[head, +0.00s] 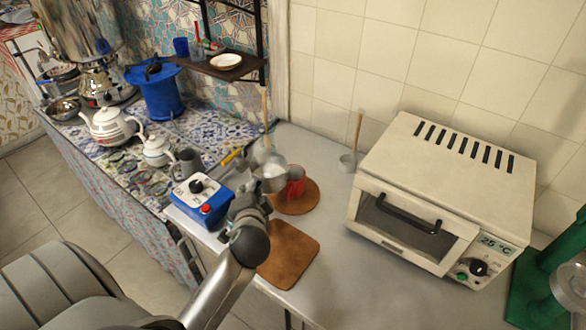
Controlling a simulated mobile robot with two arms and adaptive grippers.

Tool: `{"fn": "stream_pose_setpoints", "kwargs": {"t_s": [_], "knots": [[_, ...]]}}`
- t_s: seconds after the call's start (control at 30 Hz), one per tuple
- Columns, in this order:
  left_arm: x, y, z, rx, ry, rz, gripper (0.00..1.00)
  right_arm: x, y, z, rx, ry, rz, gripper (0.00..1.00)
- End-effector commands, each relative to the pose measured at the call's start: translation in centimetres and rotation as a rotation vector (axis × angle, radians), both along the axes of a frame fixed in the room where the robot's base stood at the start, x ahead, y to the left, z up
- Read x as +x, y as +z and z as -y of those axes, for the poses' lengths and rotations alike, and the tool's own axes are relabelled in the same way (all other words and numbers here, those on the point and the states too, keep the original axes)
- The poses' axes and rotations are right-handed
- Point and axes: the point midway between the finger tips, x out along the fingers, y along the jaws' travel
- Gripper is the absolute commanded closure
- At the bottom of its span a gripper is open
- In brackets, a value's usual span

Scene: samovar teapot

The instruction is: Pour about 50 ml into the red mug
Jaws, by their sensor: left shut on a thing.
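The red mug (295,184) stands on a round brown board (297,204) on the grey counter. My left gripper (256,197) is just left of the mug and is shut on a small metal pot (270,180). The pot is held close beside the mug, up and to its left. The gripper and wrist hide part of the pot, and I cannot see what is inside it or the mug. Whether the pot touches the mug's rim cannot be told. My right gripper does not show.
A blue-and-white device (190,205) stands left of my gripper. A square brown board (288,254) lies in front. A toaster oven (440,200) fills the right. A long-handled pot (352,160) stands behind. Teapots (112,127) and a samovar (85,45) are at left.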

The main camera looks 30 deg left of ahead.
Motion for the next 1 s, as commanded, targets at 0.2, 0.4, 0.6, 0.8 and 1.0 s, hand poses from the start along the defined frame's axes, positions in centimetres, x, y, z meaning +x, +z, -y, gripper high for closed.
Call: {"fn": "stream_pose_setpoints", "kwargs": {"t_s": [0.2, 0.4, 0.6, 0.8, 1.0], "knots": [[1.0, -0.3, -4.5, -0.004, 0.237, -0.005, 1.0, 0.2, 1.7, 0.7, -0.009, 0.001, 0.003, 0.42], [1.1, -1.5, -6.0, 0.0, 0.365, -0.01, 1.0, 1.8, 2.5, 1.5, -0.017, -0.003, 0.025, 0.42], [1.0, -2.0, -6.4, 0.002, 0.407, -0.009, 1.0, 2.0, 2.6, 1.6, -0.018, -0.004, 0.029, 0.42], [1.0, -2.1, -6.4, 0.004, 0.409, -0.009, 1.0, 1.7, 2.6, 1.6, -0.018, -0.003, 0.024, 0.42], [1.1, -2.2, -6.1, 0.021, 0.406, -0.01, 1.0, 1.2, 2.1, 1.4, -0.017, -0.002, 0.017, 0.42]]}}
